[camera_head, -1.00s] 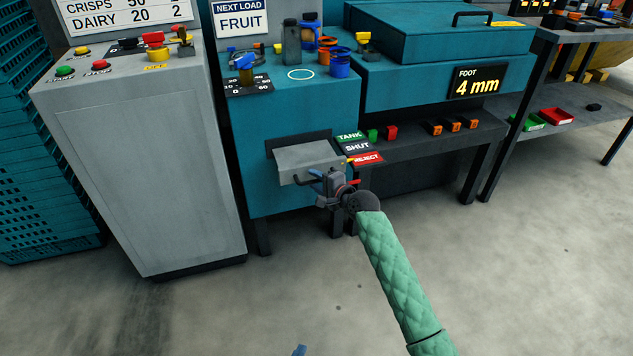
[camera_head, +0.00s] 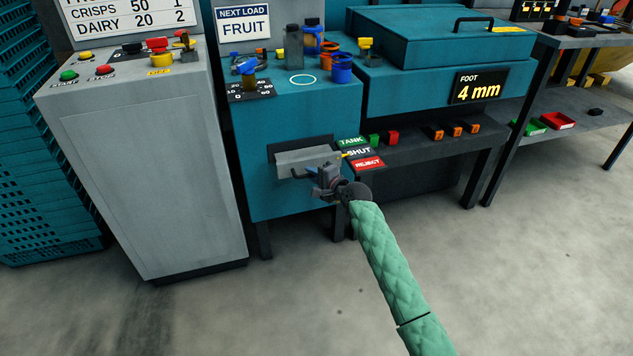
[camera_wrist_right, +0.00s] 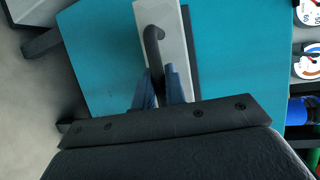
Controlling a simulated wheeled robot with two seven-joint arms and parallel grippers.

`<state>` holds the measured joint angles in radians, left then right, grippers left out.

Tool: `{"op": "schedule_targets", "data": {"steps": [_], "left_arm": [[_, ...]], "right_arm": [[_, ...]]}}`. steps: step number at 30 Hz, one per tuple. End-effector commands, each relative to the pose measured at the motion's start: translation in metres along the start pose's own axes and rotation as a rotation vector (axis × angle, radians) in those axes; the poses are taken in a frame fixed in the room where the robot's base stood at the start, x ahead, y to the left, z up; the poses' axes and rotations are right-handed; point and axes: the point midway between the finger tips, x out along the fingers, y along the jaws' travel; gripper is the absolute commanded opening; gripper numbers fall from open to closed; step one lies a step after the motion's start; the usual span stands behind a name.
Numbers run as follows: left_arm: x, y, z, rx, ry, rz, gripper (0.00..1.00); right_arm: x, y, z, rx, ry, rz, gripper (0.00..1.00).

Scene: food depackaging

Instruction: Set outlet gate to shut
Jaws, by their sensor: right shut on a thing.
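The outlet gate (camera_head: 303,159) is a light grey flap in a dark slot, low on the front of the teal machine. My right gripper (camera_head: 314,177) is at its dark bar handle (camera_wrist_right: 153,45), shut on it. In the right wrist view the two bluish fingers (camera_wrist_right: 160,85) stand on either side of the handle against the grey flap. A label strip beside the gate reads TANK (camera_head: 350,141), SHUT (camera_head: 359,152) and REJECT (camera_head: 368,164). A small yellow pointer (camera_head: 344,155) is at the left edge of the SHUT label. My left gripper is not in view.
A grey control cabinet (camera_head: 140,170) stands at left. A low dark shelf (camera_head: 440,155) with coloured blocks is right of the labels. Bottles and cups crowd the teal machine's top (camera_head: 290,92). The concrete floor in front is clear.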

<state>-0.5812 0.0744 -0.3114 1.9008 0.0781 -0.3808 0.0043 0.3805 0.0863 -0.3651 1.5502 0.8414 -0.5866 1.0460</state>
Motion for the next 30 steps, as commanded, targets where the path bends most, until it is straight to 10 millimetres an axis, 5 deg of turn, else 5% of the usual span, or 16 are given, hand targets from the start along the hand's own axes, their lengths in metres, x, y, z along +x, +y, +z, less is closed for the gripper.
{"op": "schedule_targets", "data": {"steps": [14, 15, 18, 30], "left_arm": [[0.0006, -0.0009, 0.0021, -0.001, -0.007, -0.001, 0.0], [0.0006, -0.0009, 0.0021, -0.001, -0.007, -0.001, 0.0], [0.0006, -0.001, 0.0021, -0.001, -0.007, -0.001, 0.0], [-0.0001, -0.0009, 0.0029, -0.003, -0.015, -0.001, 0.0]], "right_arm": [[0.0128, -0.0013, -0.005, 0.0, 0.0, 0.002, 0.0], [0.0128, -0.0013, -0.0049, 0.0, 0.0, 0.002, 0.2], [0.0127, -0.0015, -0.0051, 0.0, 0.0, 0.001, 0.34], [0.0056, -0.0022, -0.0054, 0.0, 0.001, 0.0, 0.34]]}}
